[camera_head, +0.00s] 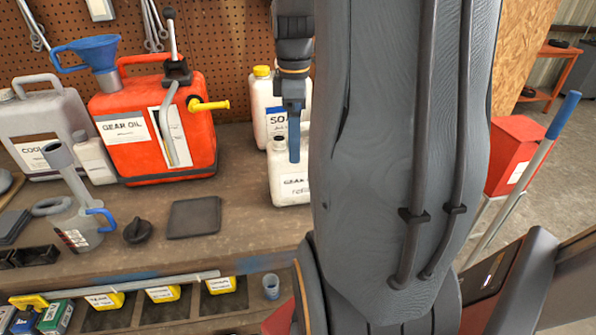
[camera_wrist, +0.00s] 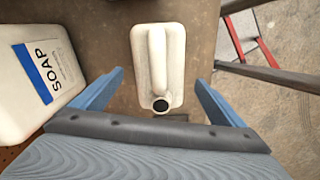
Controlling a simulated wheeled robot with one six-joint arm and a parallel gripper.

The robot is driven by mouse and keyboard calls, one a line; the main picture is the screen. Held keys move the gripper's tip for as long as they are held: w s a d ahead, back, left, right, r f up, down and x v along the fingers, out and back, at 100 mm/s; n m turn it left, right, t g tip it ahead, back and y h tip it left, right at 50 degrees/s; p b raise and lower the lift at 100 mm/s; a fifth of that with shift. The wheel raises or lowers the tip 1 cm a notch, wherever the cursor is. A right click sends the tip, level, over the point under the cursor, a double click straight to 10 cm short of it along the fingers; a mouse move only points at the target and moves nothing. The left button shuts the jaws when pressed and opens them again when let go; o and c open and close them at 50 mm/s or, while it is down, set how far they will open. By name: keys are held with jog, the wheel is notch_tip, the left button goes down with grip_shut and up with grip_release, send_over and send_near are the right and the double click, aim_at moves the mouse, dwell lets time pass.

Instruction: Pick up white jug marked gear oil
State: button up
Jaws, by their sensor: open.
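The white jug marked gear oil (camera_head: 289,185) stands upright on the bench in the head view, partly hidden by my arm. In the wrist view the white jug (camera_wrist: 158,55) shows from above, with its handle and dark open mouth. My gripper (camera_wrist: 160,90) is open, with one blue finger on each side of the jug's mouth end and a gap on both sides. In the head view one blue finger (camera_head: 294,135) shows above the jug; the other is hidden. A red canister (camera_head: 155,150) at left also carries a gear oil label.
A white soap jug (camera_head: 265,105) stands just behind the gear oil jug; in the wrist view the soap jug (camera_wrist: 35,75) is close to the left finger.

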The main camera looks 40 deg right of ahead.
notch_tip(320, 180, down, 5)
jog(key=shift+d+r+p, duration=0.1)
jog(key=shift+d+p, duration=0.05)
jog(key=shift+p, duration=0.5)
jog(key=c, duration=2.2)
